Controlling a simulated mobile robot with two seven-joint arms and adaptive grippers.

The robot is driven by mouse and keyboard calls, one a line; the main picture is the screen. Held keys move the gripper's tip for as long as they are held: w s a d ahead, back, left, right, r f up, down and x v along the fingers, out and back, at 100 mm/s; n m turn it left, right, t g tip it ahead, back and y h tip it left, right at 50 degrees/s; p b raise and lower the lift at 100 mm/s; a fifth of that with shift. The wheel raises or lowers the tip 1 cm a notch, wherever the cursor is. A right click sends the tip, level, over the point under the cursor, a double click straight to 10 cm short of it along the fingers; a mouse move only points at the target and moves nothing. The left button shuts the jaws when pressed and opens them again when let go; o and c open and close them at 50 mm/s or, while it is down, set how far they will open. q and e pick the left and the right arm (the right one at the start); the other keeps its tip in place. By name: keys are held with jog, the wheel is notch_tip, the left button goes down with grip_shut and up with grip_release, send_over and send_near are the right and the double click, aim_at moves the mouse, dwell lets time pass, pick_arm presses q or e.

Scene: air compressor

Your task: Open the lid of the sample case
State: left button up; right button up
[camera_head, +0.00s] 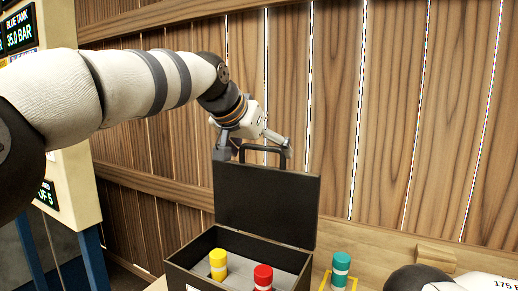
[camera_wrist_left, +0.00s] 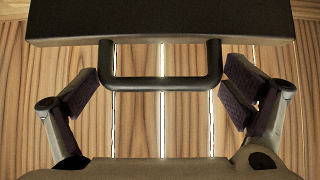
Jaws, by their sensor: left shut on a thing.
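The sample case is a black box (camera_head: 190,273) at the bottom centre of the head view. Its lid (camera_head: 266,207) stands up, roughly vertical, at the back edge, so the inside shows. A black handle (camera_wrist_left: 160,83) is on the lid's upper edge and also shows in the head view (camera_head: 264,148). My left gripper (camera_head: 252,150) is shut on this handle across its width, with one finger at each side. In the left wrist view the fingers (camera_wrist_left: 163,95) flank the handle below the dark lid (camera_wrist_left: 160,20). My right gripper is not in view.
A yellow capped vial (camera_head: 218,264) and a red one (camera_head: 263,278) stand inside the case. A teal one (camera_head: 341,270) stands in a yellow frame to the right. A white and black rounded thing (camera_head: 440,281) is at the bottom right. A wooden wall (camera_head: 390,120) rises close behind.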

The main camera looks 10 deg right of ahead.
pick_arm(q)
jog(key=shift+r, duration=0.15)
jog(key=o, duration=1.3)
jog(key=shift+s+a, duration=0.1)
jog(key=shift+o, duration=0.2)
jog(key=v, duration=1.2)
jog(key=shift+f, duration=0.2)
